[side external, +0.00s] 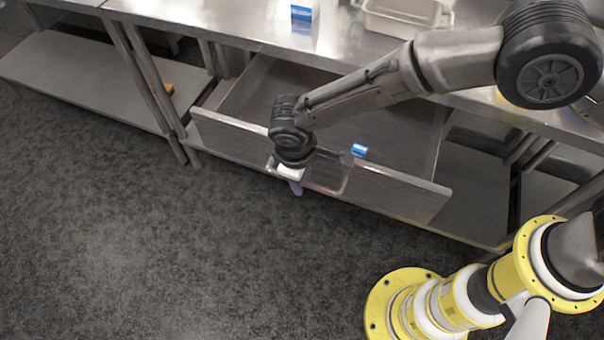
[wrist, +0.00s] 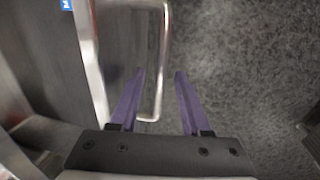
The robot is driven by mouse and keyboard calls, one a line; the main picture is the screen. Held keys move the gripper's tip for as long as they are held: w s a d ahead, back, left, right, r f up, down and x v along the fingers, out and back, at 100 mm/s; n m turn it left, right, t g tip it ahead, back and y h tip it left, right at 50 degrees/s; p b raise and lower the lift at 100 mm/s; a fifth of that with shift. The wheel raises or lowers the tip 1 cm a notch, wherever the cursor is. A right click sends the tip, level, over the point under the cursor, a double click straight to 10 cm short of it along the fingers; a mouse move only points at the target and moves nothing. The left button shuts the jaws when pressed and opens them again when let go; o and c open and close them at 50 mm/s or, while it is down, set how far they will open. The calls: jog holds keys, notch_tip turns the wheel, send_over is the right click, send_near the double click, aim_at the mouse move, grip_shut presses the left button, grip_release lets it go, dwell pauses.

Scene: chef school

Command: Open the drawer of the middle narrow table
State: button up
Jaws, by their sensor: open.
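The drawer (side external: 400,188) of the metal table (side external: 225,22) stands pulled out, with its grey interior showing. Its front panel also shows in the wrist view (wrist: 92,60). A metal bar handle (wrist: 163,60) sticks out from the front panel. My gripper (side external: 295,186) is at the outer side of the drawer front, by the handle, pointing down. In the wrist view the two purple fingers (wrist: 159,75) are apart, with the handle's outer bar between them in the picture. I cannot tell whether either finger touches the bar. My wrist hides part of the front panel.
A small blue and white item (side external: 359,149) lies inside the drawer. A blue and white box (side external: 302,14) and a white tray (side external: 385,25) stand on the tabletop. A low shelf (side external: 85,78) is at the left. The dark floor (side external: 150,250) before the drawer is clear.

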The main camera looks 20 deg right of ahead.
jog(key=shift+c, duration=0.2)
grip_shut()
dwell(1.2)
